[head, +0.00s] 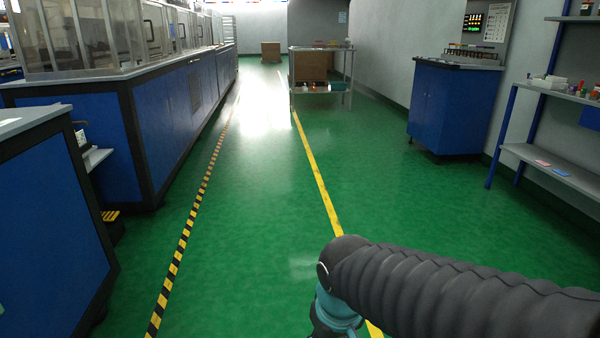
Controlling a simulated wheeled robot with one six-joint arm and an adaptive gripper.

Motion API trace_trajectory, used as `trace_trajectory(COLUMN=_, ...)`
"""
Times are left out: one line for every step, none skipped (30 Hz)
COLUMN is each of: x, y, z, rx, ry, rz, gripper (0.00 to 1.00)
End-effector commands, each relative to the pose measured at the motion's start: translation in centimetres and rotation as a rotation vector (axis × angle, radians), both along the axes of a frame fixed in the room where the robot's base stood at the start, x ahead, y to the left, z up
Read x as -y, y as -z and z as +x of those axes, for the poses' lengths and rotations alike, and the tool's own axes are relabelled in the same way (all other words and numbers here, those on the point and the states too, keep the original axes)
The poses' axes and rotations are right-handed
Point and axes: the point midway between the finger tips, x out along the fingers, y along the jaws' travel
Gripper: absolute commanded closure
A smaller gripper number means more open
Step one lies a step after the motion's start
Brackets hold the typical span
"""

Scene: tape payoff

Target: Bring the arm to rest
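My arm (450,285) reaches in from the lower right of the head view, covered in a dark ribbed sleeve. It bends down at a rounded joint, with a teal section (338,308) below it. My gripper is not visible; the arm runs out of the picture at the bottom edge. Nothing touches the visible part of the arm.
Blue machines (170,120) line the left, with a blue cabinet (50,215) nearer. A blue cabinet (455,105) and shelf rack (555,170) stand right. A metal cart (322,90) stands ahead. Green floor (250,200) between the striped and yellow lines is clear.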

Motion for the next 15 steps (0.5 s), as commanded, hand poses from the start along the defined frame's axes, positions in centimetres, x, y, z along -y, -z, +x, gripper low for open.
trace_trajectory(x=1.4, y=-1.3, z=-1.0, rx=0.013, ry=0.044, rz=0.016, gripper=0.58)
trace_trajectory(x=2.1, y=-1.8, z=-1.5, rx=0.018, ry=0.069, rz=0.025, gripper=0.58)
trace_trajectory(x=3.0, y=-2.4, z=-2.2, rx=0.031, ry=0.101, rz=0.038, gripper=0.58)
trace_trajectory(x=3.6, y=-2.9, z=-2.6, rx=0.044, ry=0.125, rz=0.048, gripper=0.58)
trace_trajectory(x=4.2, y=-3.4, z=-3.0, rx=0.061, ry=0.148, rz=0.057, gripper=0.58)
trace_trajectory(x=5.0, y=-4.1, z=-3.5, rx=0.085, ry=0.179, rz=0.068, gripper=0.58)
trace_trajectory(x=5.6, y=-4.7, z=-3.8, rx=0.102, ry=0.201, rz=0.075, gripper=0.58)
trace_trajectory(x=6.1, y=-5.2, z=-4.0, rx=0.123, ry=0.221, rz=0.080, gripper=0.58)
trace_trajectory(x=6.9, y=-6.0, z=-4.4, rx=0.149, ry=0.247, rz=0.085, gripper=0.58)
trace_trajectory(x=7.4, y=-6.5, z=-4.6, rx=0.168, ry=0.266, rz=0.088, gripper=0.58)
trace_trajectory(x=7.9, y=-7.1, z=-4.8, rx=0.188, ry=0.284, rz=0.091, gripper=0.58)
trace_trajectory(x=8.5, y=-8.0, z=-4.9, rx=0.215, ry=0.307, rz=0.095, gripper=0.58)
trace_trajectory(x=8.9, y=-8.5, z=-5.0, rx=0.232, ry=0.323, rz=0.097, gripper=0.58)
trace_trajectory(x=9.2, y=-9.0, z=-5.1, rx=0.247, ry=0.338, rz=0.099, gripper=0.58)
trace_trajectory(x=9.7, y=-9.5, z=-5.3, rx=0.263, ry=0.356, rz=0.099, gripper=0.58)
